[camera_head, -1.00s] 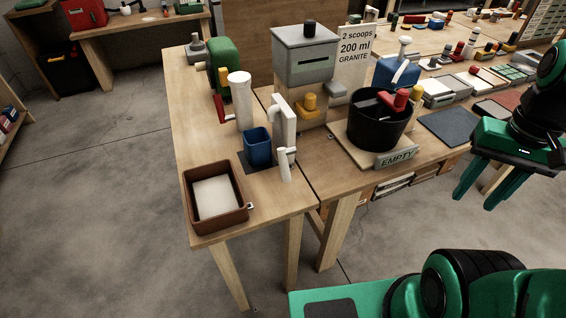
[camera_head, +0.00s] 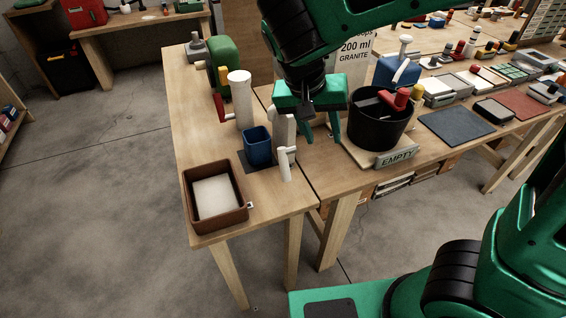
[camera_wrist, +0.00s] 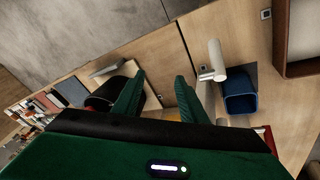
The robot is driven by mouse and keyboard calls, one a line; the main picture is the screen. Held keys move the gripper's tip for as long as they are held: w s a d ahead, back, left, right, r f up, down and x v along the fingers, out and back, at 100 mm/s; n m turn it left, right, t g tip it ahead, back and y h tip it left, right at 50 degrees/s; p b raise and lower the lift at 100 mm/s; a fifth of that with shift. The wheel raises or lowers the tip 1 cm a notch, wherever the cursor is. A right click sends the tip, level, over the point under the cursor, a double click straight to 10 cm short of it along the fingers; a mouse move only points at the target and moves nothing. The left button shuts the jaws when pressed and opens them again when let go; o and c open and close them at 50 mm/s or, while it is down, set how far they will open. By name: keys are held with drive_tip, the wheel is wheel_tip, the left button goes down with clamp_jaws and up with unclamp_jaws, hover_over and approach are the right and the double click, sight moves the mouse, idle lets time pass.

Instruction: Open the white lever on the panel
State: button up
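The white panel (camera_head: 282,130) stands on the wooden table, just right of a blue cup (camera_head: 258,147), partly hidden by my gripper. Its white lever (camera_head: 286,164) points down at the front. In the wrist view the white lever (camera_wrist: 216,60) lies just right of my fingers, with the blue cup (camera_wrist: 240,96) beyond it. My gripper (camera_head: 320,138) hangs fingers-down above the table, right of the panel and left of a black bucket. In the wrist view my gripper (camera_wrist: 162,84) has its fingers apart with nothing between them. I see no contact with the lever.
The black bucket (camera_head: 375,132) stands close on the right, with an EMPTY sign (camera_head: 397,157) before it. A brown tray (camera_head: 240,192) sits at the front left corner. A white cylinder (camera_head: 242,100) and green machine (camera_head: 222,62) stand behind the cup. Bare table lies between panel and bucket.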

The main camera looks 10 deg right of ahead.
drive_tip(key=n+t, duration=0.1)
approach(281, 161)
drive_tip(key=f, duration=0.1)
drive_tip(key=x, duration=1.1)
drive_tip(key=shift+w+d, duration=0.15)
drive_tip(key=shift+d, duration=0.1)
drive_tip(key=shift+t, duration=0.3)
clamp_jaws()
